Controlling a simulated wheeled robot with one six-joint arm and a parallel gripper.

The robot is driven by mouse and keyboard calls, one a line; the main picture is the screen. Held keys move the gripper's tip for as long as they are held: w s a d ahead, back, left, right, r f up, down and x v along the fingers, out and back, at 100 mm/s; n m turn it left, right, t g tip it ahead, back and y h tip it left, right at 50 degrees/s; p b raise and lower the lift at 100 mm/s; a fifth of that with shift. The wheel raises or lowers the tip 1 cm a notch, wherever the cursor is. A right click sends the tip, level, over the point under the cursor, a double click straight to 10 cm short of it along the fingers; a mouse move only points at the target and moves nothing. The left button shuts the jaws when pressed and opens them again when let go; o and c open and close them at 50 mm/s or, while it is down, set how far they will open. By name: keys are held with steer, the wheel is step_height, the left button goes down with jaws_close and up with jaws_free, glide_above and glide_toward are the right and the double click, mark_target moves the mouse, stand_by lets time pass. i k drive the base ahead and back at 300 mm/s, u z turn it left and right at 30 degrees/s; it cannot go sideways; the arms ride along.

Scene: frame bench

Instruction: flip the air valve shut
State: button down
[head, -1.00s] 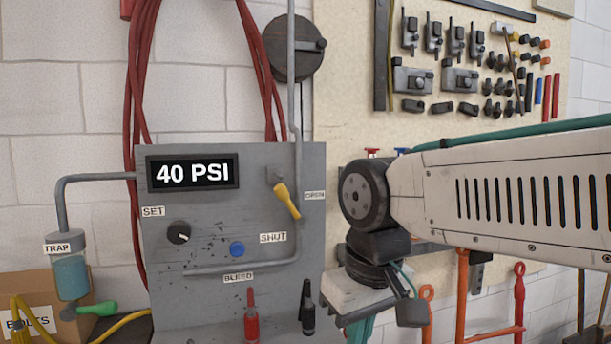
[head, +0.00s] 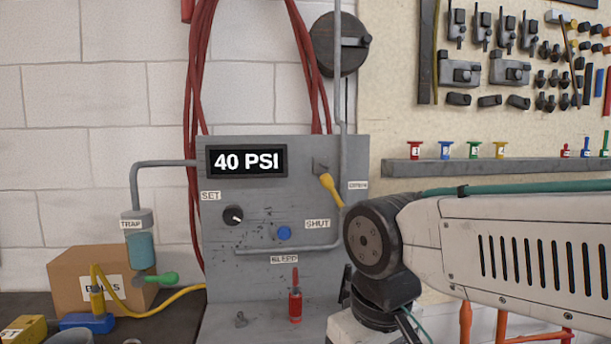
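The air valve's yellow lever (head: 331,188) is on the upper right of the grey panel (head: 222,270) in the head view. The display (head: 246,162) reads 40 PSI. Part of my gripper's pale body (head: 350,327) shows at the bottom edge. Its fingertips are not visible, so I cannot tell its opening.
A black knob (head: 233,215) and a blue button (head: 284,233) are on the panel. A red-handled fitting (head: 295,302) stands below. Red hoses (head: 197,110) hang behind. A cardboard box (head: 95,272) and a trap jar (head: 139,248) are at left.

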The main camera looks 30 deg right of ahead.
mark_target(327, 182)
steer(key=u, duration=0.45)
steer(key=i, duration=0.35)
steer(key=z, duration=1.2)
